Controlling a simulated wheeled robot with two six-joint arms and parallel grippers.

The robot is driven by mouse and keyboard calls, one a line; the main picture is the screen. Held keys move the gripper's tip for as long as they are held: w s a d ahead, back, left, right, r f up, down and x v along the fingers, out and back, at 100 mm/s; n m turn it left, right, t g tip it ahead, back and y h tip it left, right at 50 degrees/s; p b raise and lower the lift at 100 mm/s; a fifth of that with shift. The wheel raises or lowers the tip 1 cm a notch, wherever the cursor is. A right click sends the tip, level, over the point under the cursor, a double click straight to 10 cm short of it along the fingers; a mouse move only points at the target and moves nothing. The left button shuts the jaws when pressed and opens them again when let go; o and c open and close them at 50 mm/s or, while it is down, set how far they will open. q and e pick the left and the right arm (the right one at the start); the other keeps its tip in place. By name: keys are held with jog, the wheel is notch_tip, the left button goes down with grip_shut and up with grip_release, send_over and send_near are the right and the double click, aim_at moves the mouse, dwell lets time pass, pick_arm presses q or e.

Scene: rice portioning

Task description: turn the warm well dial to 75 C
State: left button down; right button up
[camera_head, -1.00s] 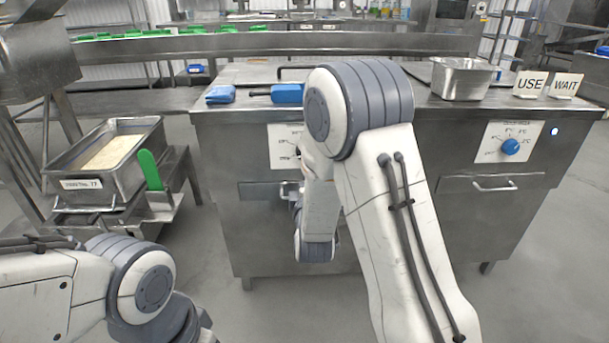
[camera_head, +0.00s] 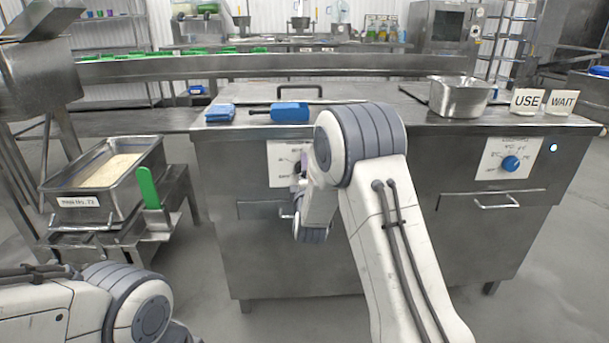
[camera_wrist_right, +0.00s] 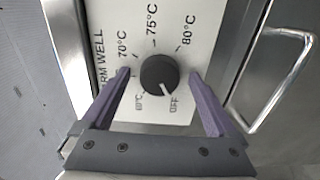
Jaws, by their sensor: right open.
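The warm well dial (camera_wrist_right: 159,74) is a round black knob on a white panel (camera_wrist_right: 200,30) marked OFF, 70°C, 75°C and 80°C, plus a lower mark at left. Its white pointer line is toward OFF. My right gripper (camera_wrist_right: 160,78) is open, with one purple finger on each side of the dial and a gap to it on both sides. In the head view the panel (camera_head: 280,172) is partly hidden by my right arm, and the fingertips are hard to make out there. My left arm shows at lower left; its gripper is out of view.
A drawer handle (camera_wrist_right: 272,88) is right of the panel in the wrist view. On the counter are blue-handled tools (camera_head: 290,112), a metal pan (camera_head: 460,98) and USE and WAIT signs (camera_head: 527,101). A blue dial (camera_head: 511,163) is at right; a rice pan (camera_head: 85,208) at left.

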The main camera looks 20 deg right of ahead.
jog(key=c, duration=1.4)
jog(key=shift+o, duration=0.2)
